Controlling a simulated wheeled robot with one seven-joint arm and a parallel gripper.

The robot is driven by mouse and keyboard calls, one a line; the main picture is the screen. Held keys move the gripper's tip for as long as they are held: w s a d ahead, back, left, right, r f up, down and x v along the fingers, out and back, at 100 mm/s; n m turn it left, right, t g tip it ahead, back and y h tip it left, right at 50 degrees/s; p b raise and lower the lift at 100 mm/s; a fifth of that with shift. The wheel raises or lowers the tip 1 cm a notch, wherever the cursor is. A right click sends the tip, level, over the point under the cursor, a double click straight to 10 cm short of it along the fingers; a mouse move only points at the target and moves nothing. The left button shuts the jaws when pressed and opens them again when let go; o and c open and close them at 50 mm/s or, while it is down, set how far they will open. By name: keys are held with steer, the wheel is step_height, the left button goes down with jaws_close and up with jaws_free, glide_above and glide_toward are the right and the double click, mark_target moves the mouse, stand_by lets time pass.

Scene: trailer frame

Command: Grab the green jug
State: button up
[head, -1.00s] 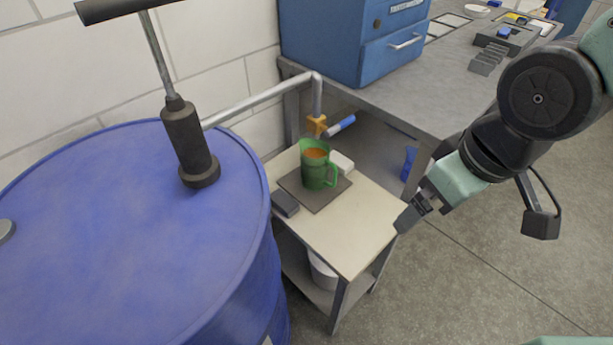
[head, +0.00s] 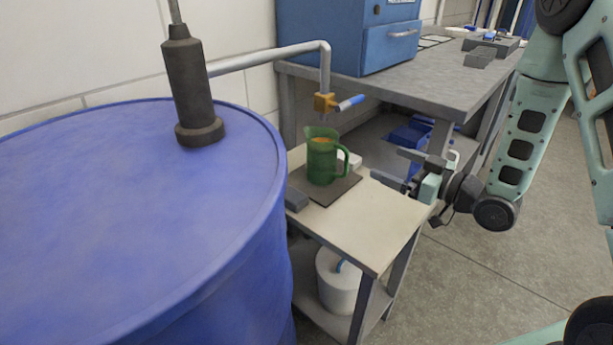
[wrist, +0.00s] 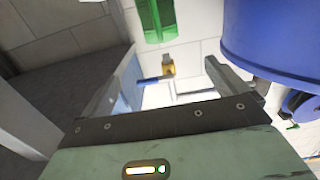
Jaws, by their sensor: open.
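The green jug (head: 321,163) stands upright on a dark square mat (head: 334,190) on a small cream-topped stand (head: 368,222). Orange shows inside it, and its handle faces right, toward my gripper. My gripper (head: 392,168) is open and empty, just right of the jug, at the stand's right edge, with a gap between them.
A pipe with a yellow tap (head: 325,102) and blue lever hangs just above the jug. A large blue drum (head: 130,220) stands at left. A grey block (head: 297,199) and a white item (head: 350,160) lie near the jug. A grey workbench (head: 420,88) stands behind; floor is clear at right.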

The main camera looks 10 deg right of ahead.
mark_target(336, 141)
steer(key=x, duration=1.2)
steer(key=shift+r+b, duration=0.2)
steer(key=shift+b, duration=0.15)
steer(key=shift+b+x, duration=0.3)
steer(key=shift+x, duration=2.35)
steer(key=shift+s+a+r, duration=0.1)
steer(key=shift+a, duration=0.05)
steer(key=c, duration=2.1)
